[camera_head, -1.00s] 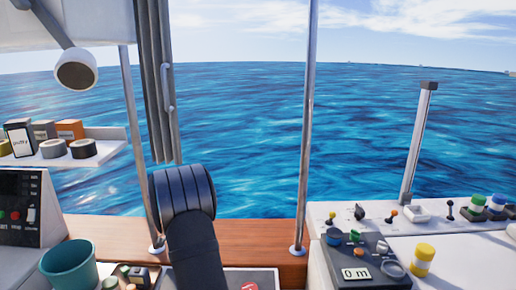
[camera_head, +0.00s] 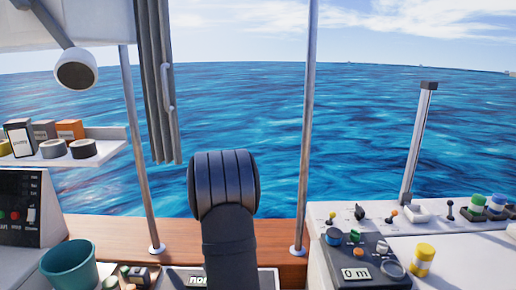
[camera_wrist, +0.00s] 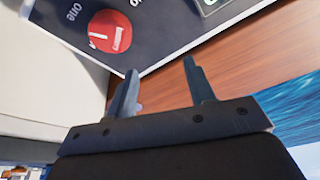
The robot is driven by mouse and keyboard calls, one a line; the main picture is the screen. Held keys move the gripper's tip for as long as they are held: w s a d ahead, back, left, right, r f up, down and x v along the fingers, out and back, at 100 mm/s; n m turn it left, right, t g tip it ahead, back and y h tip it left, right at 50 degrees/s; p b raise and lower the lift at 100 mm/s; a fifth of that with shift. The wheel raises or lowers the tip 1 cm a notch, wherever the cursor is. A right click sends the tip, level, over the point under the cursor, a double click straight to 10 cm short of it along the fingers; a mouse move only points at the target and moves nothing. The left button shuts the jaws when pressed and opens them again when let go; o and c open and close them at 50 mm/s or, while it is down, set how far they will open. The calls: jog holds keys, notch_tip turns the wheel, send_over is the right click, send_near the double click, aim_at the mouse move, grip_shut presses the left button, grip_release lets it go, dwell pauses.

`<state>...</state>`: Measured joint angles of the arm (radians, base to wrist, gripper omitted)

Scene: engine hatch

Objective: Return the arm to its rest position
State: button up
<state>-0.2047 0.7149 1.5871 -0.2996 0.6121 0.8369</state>
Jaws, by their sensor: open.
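My arm shows in the head view as a dark, ribbed joint and link in the lower middle, in front of the wooden ledge (camera_head: 275,238). My gripper is out of sight in the head view. In the wrist view my gripper (camera_wrist: 158,85) is open, its two dark fingers apart with nothing between them. Wooden planking (camera_wrist: 165,88) shows behind the fingers. A dark panel (camera_wrist: 65,38) with a round red knob (camera_wrist: 110,31) lies just past the fingers, at the upper left.
A teal bucket (camera_head: 69,268) stands at lower left, below a shelf (camera_head: 112,147) with boxes and tape rolls. Metal poles (camera_head: 305,130) rise from the ledge. At right, a control box (camera_head: 372,272) and a yellow-capped jar (camera_head: 423,260) stand near several small levers. Open water lies beyond.

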jog(key=shift+s+d+f+n+y, duration=0.15)
jog(key=shift+s+d+n, duration=0.35)
jog(key=shift+d, duration=0.5)
jog(key=shift+s+d+n+y, duration=0.2)
jog(key=shift+s+d+n, duration=0.15)
jog(key=shift+d+n, duration=0.5)
jog(key=shift+s+d+f+n+y, duration=0.15)
jog(key=shift+s+d+n, duration=0.25)
jog(key=shift+d, duration=0.8)
